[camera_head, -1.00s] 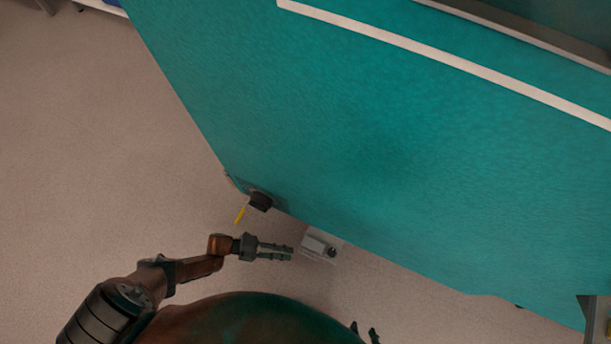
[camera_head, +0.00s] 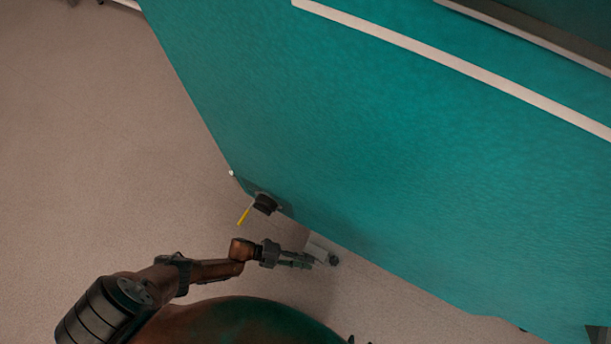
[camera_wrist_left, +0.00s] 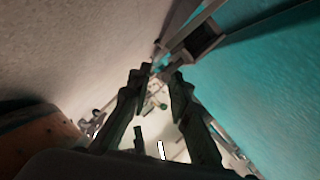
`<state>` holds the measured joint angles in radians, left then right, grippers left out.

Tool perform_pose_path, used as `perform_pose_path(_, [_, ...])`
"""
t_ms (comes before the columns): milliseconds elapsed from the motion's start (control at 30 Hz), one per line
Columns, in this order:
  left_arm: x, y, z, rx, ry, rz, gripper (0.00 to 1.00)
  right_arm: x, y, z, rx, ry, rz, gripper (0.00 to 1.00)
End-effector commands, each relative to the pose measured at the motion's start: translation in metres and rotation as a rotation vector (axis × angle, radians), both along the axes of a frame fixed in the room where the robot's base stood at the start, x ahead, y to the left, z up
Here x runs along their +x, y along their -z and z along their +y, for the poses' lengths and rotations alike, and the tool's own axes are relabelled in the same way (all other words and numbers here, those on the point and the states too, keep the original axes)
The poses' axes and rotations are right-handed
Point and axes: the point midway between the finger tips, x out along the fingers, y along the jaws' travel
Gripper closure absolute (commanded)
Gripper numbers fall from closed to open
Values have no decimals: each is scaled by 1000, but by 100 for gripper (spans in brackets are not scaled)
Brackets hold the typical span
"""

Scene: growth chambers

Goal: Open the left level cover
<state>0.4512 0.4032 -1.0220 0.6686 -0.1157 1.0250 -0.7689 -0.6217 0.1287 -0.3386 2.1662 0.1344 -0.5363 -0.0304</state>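A large teal panel (camera_head: 390,130) fills the upper right of the head view. A small pale box (camera_head: 319,250) with a dark round part (camera_head: 333,260) sticks out below its lower edge; I cannot tell if this is the left level cover. My left gripper (camera_head: 309,261) is at this box, its fingertips overlapping it in the picture; contact is unclear. In the left wrist view the two fingers (camera_wrist_left: 158,78) stand apart, with a pale area and small greenish parts seen between them. Only dark tips of what may be my right gripper (camera_head: 360,341) show at the bottom edge.
A black knob (camera_head: 265,204) with a yellow lever (camera_head: 244,215) sits on the panel's lower left corner, close above my left gripper. A grey bracket with a dark square end (camera_wrist_left: 202,40) is near the fingers. Open floor (camera_head: 110,150) lies to the left.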

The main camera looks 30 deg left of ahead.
Motion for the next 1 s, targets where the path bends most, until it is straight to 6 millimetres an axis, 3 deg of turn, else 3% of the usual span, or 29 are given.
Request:
perform_pose_path(233, [0, 0, 1, 1, -1, 0, 100, 1, -1, 1, 3, 7, 0, 60])
perform_pose_path(1000, [0, -2, 1, 1, -1, 20, 100, 1, -3, 2, 5, 5, 5, 60])
